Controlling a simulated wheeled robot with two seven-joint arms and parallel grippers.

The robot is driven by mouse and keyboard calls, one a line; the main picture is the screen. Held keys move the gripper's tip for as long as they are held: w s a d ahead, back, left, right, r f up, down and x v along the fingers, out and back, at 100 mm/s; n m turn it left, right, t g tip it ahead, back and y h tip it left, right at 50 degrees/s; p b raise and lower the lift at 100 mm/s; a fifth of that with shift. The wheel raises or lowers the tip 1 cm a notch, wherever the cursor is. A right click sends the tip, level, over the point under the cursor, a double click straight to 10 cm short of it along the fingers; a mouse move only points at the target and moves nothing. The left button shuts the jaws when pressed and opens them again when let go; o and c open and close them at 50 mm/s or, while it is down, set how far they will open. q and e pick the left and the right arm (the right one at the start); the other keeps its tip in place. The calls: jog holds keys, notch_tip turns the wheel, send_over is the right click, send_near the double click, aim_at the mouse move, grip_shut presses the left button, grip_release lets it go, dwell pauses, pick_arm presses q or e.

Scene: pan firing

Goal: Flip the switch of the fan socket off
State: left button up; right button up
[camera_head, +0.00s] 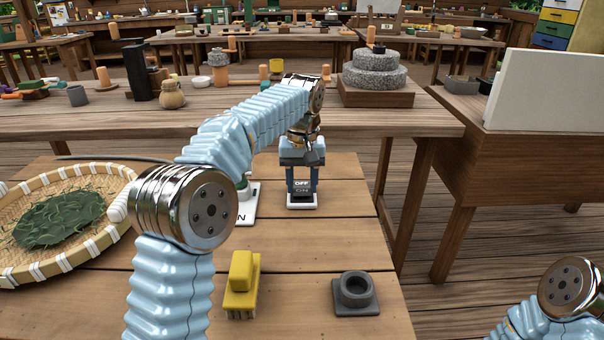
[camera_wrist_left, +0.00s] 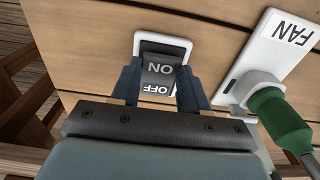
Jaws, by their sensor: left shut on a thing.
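The switch (camera_head: 302,203) has a dark rocker marked OFF and ON in a white frame, and sits on the near table. My left gripper (camera_head: 302,186) points down over it, one finger on each side, shut on the rocker. The left wrist view shows the dark rocker (camera_wrist_left: 158,72) between the two fingertips. Beside it lies the white fan socket (camera_wrist_left: 262,58), labelled FAN, with a green plug (camera_wrist_left: 280,118) in it. In the head view my left arm partly hides the socket (camera_head: 250,207). My right gripper is out of view.
A woven tray (camera_head: 30,278) of green leaves lies at left. A stone mill (camera_head: 374,75) stands on the table behind. The table between switch and holder is clear.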

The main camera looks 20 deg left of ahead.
pick_arm(q)
jog(key=shift+w+g, duration=0.15)
jog(key=shift+g, duration=0.25)
jog(key=o, duration=1.1)
jog(key=shift+c, duration=0.2)
